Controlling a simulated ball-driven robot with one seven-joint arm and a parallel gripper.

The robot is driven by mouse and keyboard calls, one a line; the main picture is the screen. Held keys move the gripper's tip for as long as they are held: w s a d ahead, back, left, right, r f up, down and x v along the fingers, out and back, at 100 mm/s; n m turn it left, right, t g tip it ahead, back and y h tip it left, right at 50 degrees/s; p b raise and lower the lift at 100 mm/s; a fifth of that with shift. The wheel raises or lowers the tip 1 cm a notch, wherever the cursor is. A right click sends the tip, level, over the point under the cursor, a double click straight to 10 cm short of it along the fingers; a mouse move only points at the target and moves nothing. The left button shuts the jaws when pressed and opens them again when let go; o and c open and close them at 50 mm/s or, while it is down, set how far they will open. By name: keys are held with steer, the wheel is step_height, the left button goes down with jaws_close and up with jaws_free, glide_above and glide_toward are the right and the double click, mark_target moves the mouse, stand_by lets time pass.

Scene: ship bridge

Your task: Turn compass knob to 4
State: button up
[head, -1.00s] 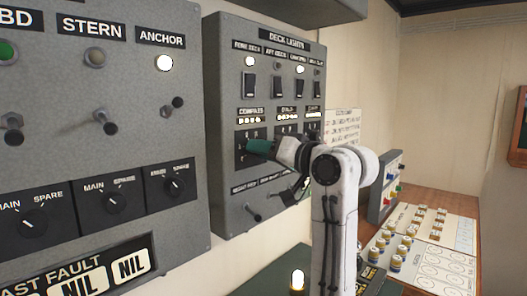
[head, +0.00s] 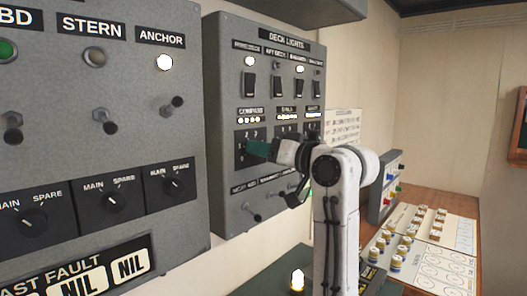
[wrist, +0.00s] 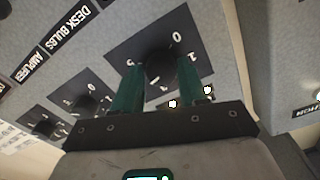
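The compass knob (wrist: 161,66) is dark and round, on a black square plate with white numbers, of which 0 and 1 are legible. My gripper (wrist: 161,80) has its two green fingers on either side of the knob, seemingly closed against it. In the head view my gripper (head: 256,149) reaches the compass plate (head: 243,158) from the right and hides the knob. The pointer's setting cannot be read. A row of small lit lamps (head: 251,120) sits above the plate, under the COMPASS label.
Two more knobs (wrist: 87,104) (wrist: 42,127) sit beside it on the deck lights panel (head: 225,85). Toggle switches (head: 250,85) are above and small levers (head: 254,216) below. Another grey panel (head: 75,145) stands at left. A console (head: 425,235) lies at lower right.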

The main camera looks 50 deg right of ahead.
steer(key=o, duration=0.3)
steer(key=shift+o, duration=0.2)
steer(key=s+b, duration=0.2)
steer(key=s, duration=0.8)
steer(key=shift+s+d, duration=0.15)
steer(key=shift+s, duration=0.25)
